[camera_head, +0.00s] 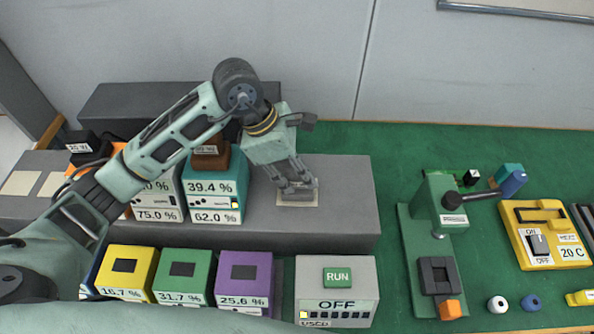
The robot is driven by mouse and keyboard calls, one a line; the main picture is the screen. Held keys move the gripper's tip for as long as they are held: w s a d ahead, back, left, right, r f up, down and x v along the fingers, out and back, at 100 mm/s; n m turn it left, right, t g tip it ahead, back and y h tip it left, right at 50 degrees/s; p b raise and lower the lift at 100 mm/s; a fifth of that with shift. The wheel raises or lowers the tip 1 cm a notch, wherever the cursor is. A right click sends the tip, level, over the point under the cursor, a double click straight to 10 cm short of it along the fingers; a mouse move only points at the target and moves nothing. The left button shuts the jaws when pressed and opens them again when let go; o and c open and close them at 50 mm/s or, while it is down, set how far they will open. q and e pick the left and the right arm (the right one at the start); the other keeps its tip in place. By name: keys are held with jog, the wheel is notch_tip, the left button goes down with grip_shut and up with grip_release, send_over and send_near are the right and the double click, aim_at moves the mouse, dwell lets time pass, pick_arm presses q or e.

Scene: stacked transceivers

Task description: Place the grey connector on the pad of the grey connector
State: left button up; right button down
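My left gripper (298,184) points down over a small beige pad (299,202) on the right part of the dark grey shelf. Its two fingers are some way apart. A small grey piece at the fingertips, low over or on the pad, looks like the grey connector (302,188). It blends with the grey fingers, so I cannot tell whether they grip it or whether it touches the pad. My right gripper is not in view.
Stacked boxes marked in percent (215,188) stand left of the gripper. Yellow, green and purple boxes (183,270) and a RUN box (337,290) line the front. A green press (440,215) and a yellow heater (545,235) stand right. Shelf right of the pad is bare.

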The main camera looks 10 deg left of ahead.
pick_arm(q)
jog(key=o, duration=0.4)
jog(key=shift+c, duration=0.2)
jog(key=shift+o, duration=0.4)
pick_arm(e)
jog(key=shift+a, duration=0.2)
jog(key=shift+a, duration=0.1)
pick_arm(q)
jog(key=shift+r+p, duration=0.2)
jog(key=shift+p, duration=0.1)
jog(key=shift+a+r+b, duration=0.2)
jog(key=shift+r+b, duration=0.05)
jog(key=shift+b, duration=0.05)
jog(key=b+v, duration=0.3)
jog(key=v, duration=0.8)
jog(key=shift+r, duration=0.15)
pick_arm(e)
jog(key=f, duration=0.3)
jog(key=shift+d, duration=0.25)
